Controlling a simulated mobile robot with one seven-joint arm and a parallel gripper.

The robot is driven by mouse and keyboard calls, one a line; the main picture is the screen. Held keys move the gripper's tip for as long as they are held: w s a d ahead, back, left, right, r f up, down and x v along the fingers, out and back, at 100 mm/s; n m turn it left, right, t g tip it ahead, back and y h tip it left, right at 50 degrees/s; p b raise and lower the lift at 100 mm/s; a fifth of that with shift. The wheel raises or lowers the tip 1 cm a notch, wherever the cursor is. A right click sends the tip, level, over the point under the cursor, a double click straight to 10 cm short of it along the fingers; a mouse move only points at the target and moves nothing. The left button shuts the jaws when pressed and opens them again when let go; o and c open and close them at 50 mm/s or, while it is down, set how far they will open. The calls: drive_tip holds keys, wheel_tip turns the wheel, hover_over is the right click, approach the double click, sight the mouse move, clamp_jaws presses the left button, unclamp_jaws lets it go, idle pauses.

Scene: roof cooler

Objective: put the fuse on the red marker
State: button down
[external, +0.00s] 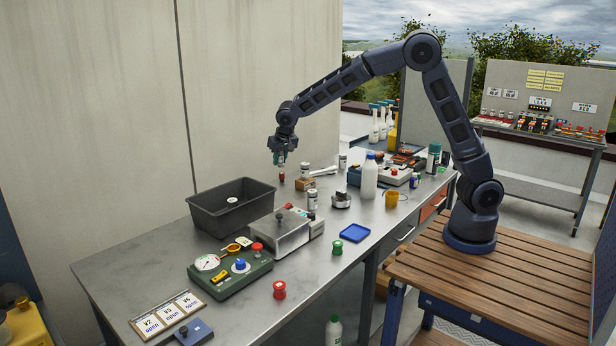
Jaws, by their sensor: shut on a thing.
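My gripper (280,161) is shut on a small piece with a red lower end, which I take to be the fuse (281,176). It hangs upright in the air above the bench, behind the black bin and left of a small wooden block. The fingers hide its upper part. A red spool-shaped piece (279,290), the likeliest red marker, stands near the bench's front edge, right of the green instrument box. It is far from my gripper, toward the camera.
A black bin (205,211), a grey metal box (276,238) and a green instrument box (228,276) stand on the bench (130,270).

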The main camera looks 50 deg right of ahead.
drive_tip(key=s+a+n+y, duration=0.1)
drive_tip(key=s+a+n, duration=0.1)
drive_tip(key=s+a, duration=0.35)
drive_tip(key=s+a+n+y, duration=0.1)
drive_tip(key=s+a+n, duration=0.1)
drive_tip(key=a, duration=0.6)
wheel_tip(320, 180, up, 4)
drive_tip(key=n+g+y, duration=0.2)
drive_tip(key=n+y, duration=0.1)
drive_tip(key=n, duration=0.7)
hover_over(277, 285)
wheel_tip(277, 285, down, 20)
drive_tip(key=shift+s+a+r, duration=0.1)
drive_tip(key=c, duration=1.2)
unclamp_jaws()
drive_tip(key=shift+c, duration=0.2)
drive_tip(key=shift+o, duration=0.2)
